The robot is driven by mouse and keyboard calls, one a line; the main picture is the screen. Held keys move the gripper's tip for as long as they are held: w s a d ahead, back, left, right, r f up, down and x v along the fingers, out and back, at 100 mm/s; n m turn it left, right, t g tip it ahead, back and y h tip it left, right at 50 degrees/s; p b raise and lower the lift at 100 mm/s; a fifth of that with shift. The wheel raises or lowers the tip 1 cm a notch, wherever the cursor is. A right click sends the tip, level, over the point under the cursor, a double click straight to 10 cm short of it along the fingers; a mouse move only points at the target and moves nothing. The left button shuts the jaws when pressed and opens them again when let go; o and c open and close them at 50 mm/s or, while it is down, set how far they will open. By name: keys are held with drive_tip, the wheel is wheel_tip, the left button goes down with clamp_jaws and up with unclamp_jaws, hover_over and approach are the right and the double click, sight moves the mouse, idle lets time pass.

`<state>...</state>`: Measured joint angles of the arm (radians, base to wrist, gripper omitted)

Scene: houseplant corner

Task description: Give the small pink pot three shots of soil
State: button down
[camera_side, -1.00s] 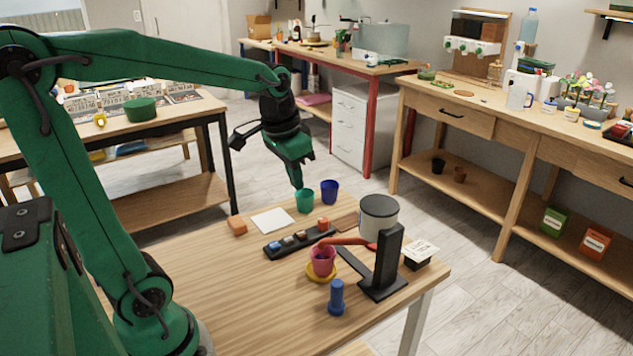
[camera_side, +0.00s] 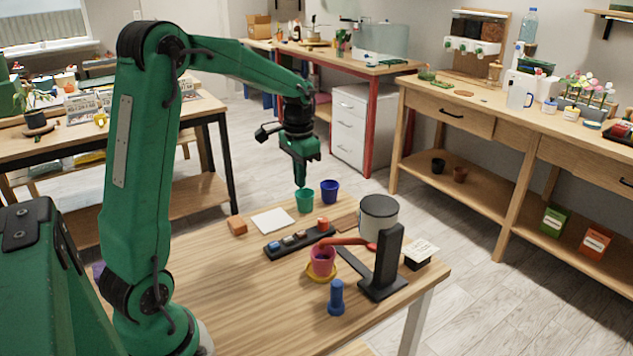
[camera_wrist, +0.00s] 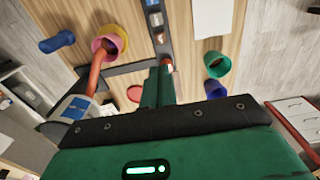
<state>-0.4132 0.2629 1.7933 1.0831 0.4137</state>
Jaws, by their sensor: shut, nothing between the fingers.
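The chute comes from a grey-white canister (camera_side: 379,212) by a black stand (camera_side: 389,255). The pot's inside looks dark; I cannot tell how much soil it holds. A black strip (camera_side: 273,253) carries several coloured blocks, with a red one (camera_side: 323,224) at its right end. My gripper (camera_side: 301,185) is shut and empty, raised above the table. In the wrist view my fingers (camera_wrist: 161,70) overlap the strip's red-block end; the pink pot (camera_wrist: 105,47) lies left.
A green pot (camera_side: 304,203) and a blue pot (camera_side: 329,192) stand at the table's back edge. A white sheet (camera_side: 272,220) and an orange block (camera_side: 237,226) lie left of them. A blue cylinder (camera_side: 336,298) stands in front. The table's left front is clear.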

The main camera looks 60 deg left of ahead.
sight(301, 233)
drive_tip(key=shift+f, duration=0.15)
idle(0.3)
wheel_tip(301, 233, down, 14)
drive_tip(key=shift+r, duration=0.1)
idle(0.7)
drive_tip(key=shift+s+f, duration=0.1)
drive_tip(key=shift+f, duration=1.1)
drive_tip(key=shift+r, duration=0.15)
wheel_tip(301, 233, up, 14)
drive_tip(key=shift+w+a+r, duration=0.15)
drive_tip(key=shift+w+r, duration=0.1)
drive_tip(key=shift+w, duration=0.05)
